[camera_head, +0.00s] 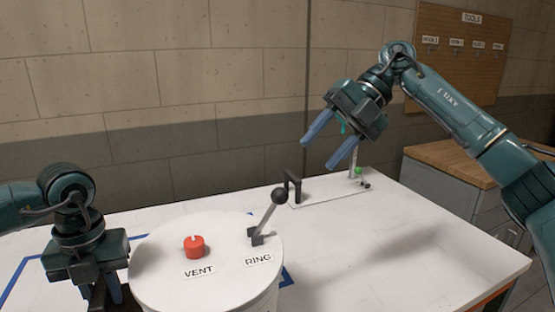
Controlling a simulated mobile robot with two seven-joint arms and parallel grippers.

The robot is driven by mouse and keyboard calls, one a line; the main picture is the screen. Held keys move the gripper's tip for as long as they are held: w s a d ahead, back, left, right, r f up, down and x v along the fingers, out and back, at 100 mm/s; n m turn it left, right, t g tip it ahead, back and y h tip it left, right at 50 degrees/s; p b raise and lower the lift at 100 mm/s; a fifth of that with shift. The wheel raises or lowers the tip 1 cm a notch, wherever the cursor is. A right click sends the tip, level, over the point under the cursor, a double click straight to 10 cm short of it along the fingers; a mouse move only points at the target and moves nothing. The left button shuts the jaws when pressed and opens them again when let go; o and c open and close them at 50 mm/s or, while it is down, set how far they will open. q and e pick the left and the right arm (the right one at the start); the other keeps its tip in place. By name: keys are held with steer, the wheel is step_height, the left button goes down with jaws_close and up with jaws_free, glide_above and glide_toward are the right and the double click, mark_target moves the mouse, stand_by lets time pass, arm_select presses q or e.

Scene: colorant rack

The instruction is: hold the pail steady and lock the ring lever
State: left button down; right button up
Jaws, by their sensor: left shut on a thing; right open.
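The white pail (215,282) stands on the table at the lower left, its lower part cut off by the frame. Its lid carries a red vent knob (194,247) and the ring lever (268,217), a grey stem with a dark ball top, standing up and tilted to the right. My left gripper (112,295) points down at the pail's left side and is shut on the pail; its fingertips are partly hidden. My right gripper (328,145) is open and empty, in the air above and to the right of the lever, fingers pointing down-left.
A black handle (292,187) and a small fixture with a green knob (358,171) stand at the table's back. The white table (400,250) is clear at the right. Blue tape lines lie around the pail. A wood-topped cabinet (455,160) and a tools board (460,60) are behind.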

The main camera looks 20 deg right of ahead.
arm_select(q)
steer(key=c, duration=1.1)
jaws_free()
step_height(320, 180, up, 12)
steer(key=shift+s, duration=0.1)
